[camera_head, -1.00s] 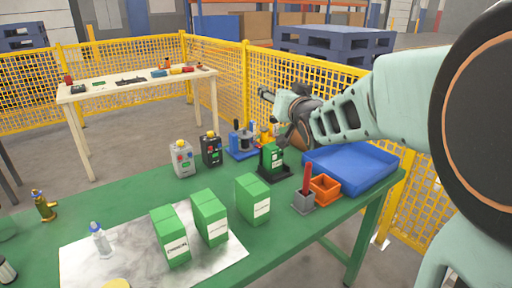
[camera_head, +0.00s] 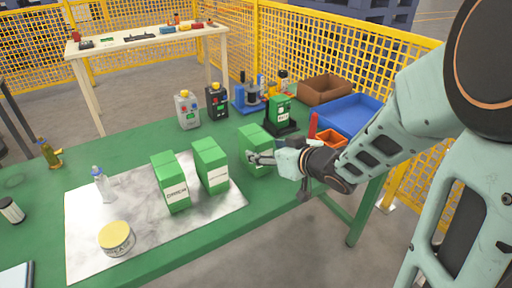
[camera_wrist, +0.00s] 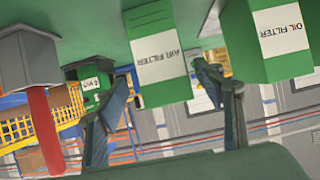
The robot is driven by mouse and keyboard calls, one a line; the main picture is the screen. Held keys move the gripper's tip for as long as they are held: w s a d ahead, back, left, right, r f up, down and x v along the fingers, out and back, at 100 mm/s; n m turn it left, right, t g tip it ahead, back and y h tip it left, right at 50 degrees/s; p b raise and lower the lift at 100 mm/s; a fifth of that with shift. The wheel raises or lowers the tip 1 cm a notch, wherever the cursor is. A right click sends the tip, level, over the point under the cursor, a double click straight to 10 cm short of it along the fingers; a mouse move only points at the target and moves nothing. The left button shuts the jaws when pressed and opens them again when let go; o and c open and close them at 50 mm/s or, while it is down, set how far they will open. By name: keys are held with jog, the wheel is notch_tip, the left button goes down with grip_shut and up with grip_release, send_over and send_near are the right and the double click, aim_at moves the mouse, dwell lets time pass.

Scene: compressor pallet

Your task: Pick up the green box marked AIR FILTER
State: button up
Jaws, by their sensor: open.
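The green AIR FILTER box (camera_head: 253,135) stands upright at the back right of a row of green boxes on the green table. It also shows in the wrist view (camera_wrist: 152,27), upside down, with its white label facing my gripper. My gripper (camera_head: 252,156) is open in front of this box at its label side. In the wrist view, my gripper's fingers (camera_wrist: 160,80) are spread, one toward each side of the box. I cannot tell whether they touch it. In the head view the fingers hide part of the box.
The OIL FILTER box (camera_wrist: 283,38) stands close beside it, also seen as the middle green box (camera_head: 210,165). A third green box (camera_head: 171,182) is left of that. A grey holder with a red handle (camera_wrist: 43,125), a green device (camera_head: 281,112) and a blue tray (camera_head: 365,108) are near.

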jog(key=b+x, duration=0.2)
jog(key=x, duration=0.3)
jog(key=shift+s+a, duration=0.1)
jog(key=shift+a, duration=0.15)
jog(key=shift+w+a+f, duration=0.15)
jog(key=shift+w+a, duration=0.1)
jog(key=shift+w, duration=0.2)
jog(key=c, duration=1.5)
